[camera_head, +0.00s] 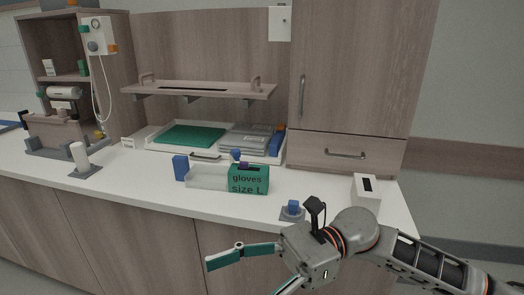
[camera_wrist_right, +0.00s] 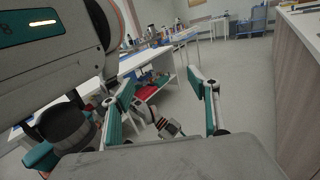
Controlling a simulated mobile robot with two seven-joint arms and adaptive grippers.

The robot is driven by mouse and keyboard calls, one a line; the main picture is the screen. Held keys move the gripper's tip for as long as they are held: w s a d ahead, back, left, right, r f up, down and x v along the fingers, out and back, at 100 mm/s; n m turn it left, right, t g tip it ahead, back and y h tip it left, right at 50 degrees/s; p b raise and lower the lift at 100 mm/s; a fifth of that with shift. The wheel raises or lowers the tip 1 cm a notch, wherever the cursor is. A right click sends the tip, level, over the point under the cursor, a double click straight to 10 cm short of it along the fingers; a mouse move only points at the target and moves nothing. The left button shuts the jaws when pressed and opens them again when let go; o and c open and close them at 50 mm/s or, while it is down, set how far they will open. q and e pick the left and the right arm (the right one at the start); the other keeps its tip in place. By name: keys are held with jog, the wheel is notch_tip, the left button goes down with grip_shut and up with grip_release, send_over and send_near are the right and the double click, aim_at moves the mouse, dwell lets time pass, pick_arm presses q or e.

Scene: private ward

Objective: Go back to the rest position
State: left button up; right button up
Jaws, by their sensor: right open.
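My right gripper (camera_head: 242,278) reaches in from the lower right of the head view, in front of the counter's front edge. Its teal-padded fingers are spread apart with nothing between them. In the right wrist view the two fingers (camera_wrist_right: 165,92) also stand apart and empty, with open floor and distant furniture beyond. A grey arm link of mine fills the upper left of that view.
The white counter (camera_head: 130,180) bears a green "gloves size L" box (camera_head: 249,180), a clear bin (camera_head: 207,176), a blue box (camera_head: 181,168) and a small blue item on a grey base (camera_head: 292,210). A white box (camera_head: 366,190) stands near my right arm.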

jog(key=w+m+t+y, duration=0.7)
jog(key=m+t, duration=0.6)
jog(key=m, duration=0.7)
jog(key=w+d+f+m+t+h+p, duration=0.1)
jog(key=w+d+f+m+t+h, duration=0.2)
jog(key=d+f+m+t+h, duration=0.35)
jog(key=w+d+f+m+t+h, duration=0.35)
jog(key=f+m, duration=0.45)
jog(key=m, duration=0.4)
jog(key=s+d+f+m+g+h, duration=0.1)
jog(key=s+d+f+m+h, duration=0.2)
jog(key=f, duration=0.6)
jog(key=s+d+f+m+g+h, duration=0.2)
jog(key=s+d+f+m+h, duration=0.2)
jog(key=s+d+f+m, duration=0.3)
jog(key=s+d+f+m+g+h+p, duration=0.1)
jog(key=s+d+f+m, duration=0.4)
jog(key=f, duration=0.5)
jog(key=s+g+h, duration=0.1)
jog(key=s+h, duration=0.1)
jog(key=shift+f+h, duration=0.4)
jog(key=shift+m, duration=0.25)
